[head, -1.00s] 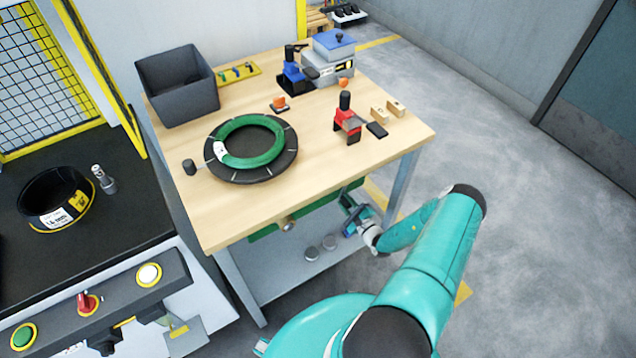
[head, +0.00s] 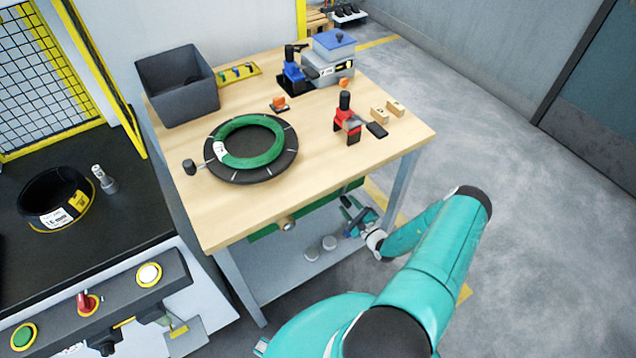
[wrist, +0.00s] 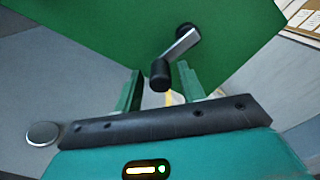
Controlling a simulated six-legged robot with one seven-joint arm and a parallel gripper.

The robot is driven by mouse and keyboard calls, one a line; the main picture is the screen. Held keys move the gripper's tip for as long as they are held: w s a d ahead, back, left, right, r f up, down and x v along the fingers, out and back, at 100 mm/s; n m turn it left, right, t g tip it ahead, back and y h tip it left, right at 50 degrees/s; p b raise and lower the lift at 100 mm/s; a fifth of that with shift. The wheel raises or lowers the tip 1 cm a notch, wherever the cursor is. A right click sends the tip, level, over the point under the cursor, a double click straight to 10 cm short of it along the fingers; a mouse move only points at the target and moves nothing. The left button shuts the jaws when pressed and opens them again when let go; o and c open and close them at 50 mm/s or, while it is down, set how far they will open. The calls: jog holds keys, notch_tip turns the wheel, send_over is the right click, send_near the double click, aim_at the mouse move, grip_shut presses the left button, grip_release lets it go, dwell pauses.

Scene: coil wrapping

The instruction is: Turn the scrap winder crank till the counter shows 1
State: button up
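The scrap winder is a green box (wrist: 110,40) filling the upper wrist view. A strip of it shows under the workbench in the head view (head: 262,234). Its crank (wrist: 181,44) has a grey metal arm and a black grip (wrist: 160,76) pointing toward the wrist camera. My gripper (wrist: 160,68) is open, its two green fingers on either side of the black grip with gaps visible. In the head view, my gripper (head: 357,215) is low beside the bench's right front part. The counter reading cannot be made out.
The workbench (head: 235,215) overhangs a lower shelf (head: 270,275) with small round grey pieces (head: 320,246). A bench leg (head: 402,190) stands just right of my gripper. A green coil (head: 235,161) lies on top. Open floor is to the right.

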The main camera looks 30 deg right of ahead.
jog(key=s, duration=0.7)
jog(key=shift+d, duration=0.1)
dwell(0.9)
jog(key=shift+w+f+n, duration=0.1)
jog(key=shift+w+n, duration=4.4)
jog(key=c, duration=0.6)
jog(key=shift+o, duration=0.2)
